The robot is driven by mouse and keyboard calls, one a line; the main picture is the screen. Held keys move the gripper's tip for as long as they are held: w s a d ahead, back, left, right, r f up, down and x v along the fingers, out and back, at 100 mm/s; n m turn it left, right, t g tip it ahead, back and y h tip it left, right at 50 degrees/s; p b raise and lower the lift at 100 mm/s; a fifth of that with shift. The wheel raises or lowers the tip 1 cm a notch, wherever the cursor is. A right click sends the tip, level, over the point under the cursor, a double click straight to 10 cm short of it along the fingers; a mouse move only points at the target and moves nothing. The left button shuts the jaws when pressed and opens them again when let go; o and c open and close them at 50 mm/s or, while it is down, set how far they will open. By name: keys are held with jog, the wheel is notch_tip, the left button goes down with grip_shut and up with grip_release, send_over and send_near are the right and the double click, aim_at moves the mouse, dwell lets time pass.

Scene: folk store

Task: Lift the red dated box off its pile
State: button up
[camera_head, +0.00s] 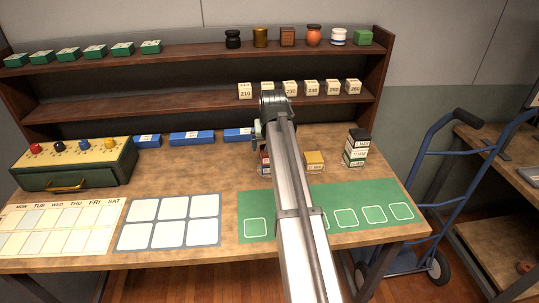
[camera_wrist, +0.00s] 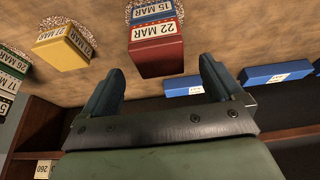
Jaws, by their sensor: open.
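The red dated box (camera_wrist: 156,55) carries a white label reading 22 MAR. In the wrist view it sits at top centre, with another label reading 15 MAR (camera_wrist: 152,12) beside it on the same pile. My gripper (camera_wrist: 163,66) is open, its two fingers spread to either side of the red box's near end. Nothing is held; I cannot tell whether a finger touches the box. In the head view my arm hides most of the pile, and only a sliver of the red box (camera_head: 264,155) shows left of it.
A yellow dated box (camera_head: 314,161) stands right of my arm, and a taller dark, white and green pile (camera_head: 356,148) stands further right. Blue boxes (camera_head: 191,137) lie along the back under the shelf (camera_head: 190,108). A green mat (camera_head: 350,200) lies in front, its visible squares empty.

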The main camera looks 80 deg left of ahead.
jog(key=x, duration=0.4)
jog(key=shift+f, duration=0.3)
jog(key=c, duration=1.1)
jog(key=shift+r, duration=0.1)
